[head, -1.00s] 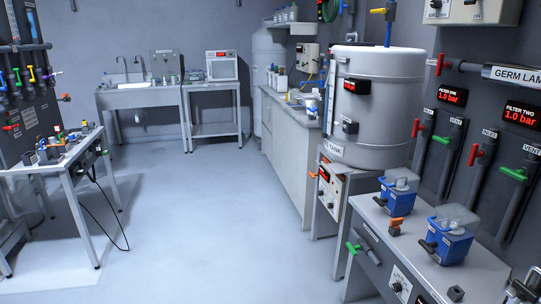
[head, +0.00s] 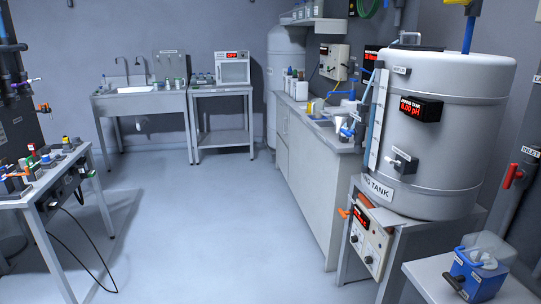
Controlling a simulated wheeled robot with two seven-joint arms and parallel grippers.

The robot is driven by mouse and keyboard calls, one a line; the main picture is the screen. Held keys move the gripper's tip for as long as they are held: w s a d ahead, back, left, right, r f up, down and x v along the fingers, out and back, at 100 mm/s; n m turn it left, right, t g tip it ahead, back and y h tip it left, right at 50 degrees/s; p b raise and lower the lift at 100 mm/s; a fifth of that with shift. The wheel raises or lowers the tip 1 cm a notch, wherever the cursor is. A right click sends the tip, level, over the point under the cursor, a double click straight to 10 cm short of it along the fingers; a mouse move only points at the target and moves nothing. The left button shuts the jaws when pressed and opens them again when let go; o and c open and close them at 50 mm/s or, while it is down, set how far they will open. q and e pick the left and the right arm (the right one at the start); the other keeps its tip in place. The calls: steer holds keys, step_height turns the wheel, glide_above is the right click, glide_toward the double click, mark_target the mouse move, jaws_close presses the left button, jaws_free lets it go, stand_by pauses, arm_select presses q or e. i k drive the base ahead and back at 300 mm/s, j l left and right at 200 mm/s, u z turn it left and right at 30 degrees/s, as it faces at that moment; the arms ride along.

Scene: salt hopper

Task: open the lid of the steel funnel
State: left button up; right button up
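I cannot make out a steel funnel with a lid in the head view. The large steel tank (head: 440,150) at the right is a closed cylinder with a flat top, and a label ending in "TANK" is on its lower edge. Neither of my grippers is in view.
A bench with cabinets (head: 305,165) runs along the right wall, with a tall grey cylinder (head: 283,80) behind it. A sink (head: 140,101) and a white oven-like box (head: 233,68) stand at the back. A cluttered table (head: 45,198) is at left, a blue box (head: 478,273) at lower right. The middle floor is clear.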

mark_target(336, 113)
steer(key=i, duration=0.7)
steer(key=i+z, duration=0.15)
steer(key=i, duration=0.55)
steer(key=i+j+z, duration=0.2)
steer(key=i+z, duration=0.25)
steer(key=i+j+z, duration=0.45)
steer(key=i, duration=0.15)
steer(key=i+j+z, duration=0.4)
steer(key=i+j, duration=0.05)
steer(key=j, duration=0.05)
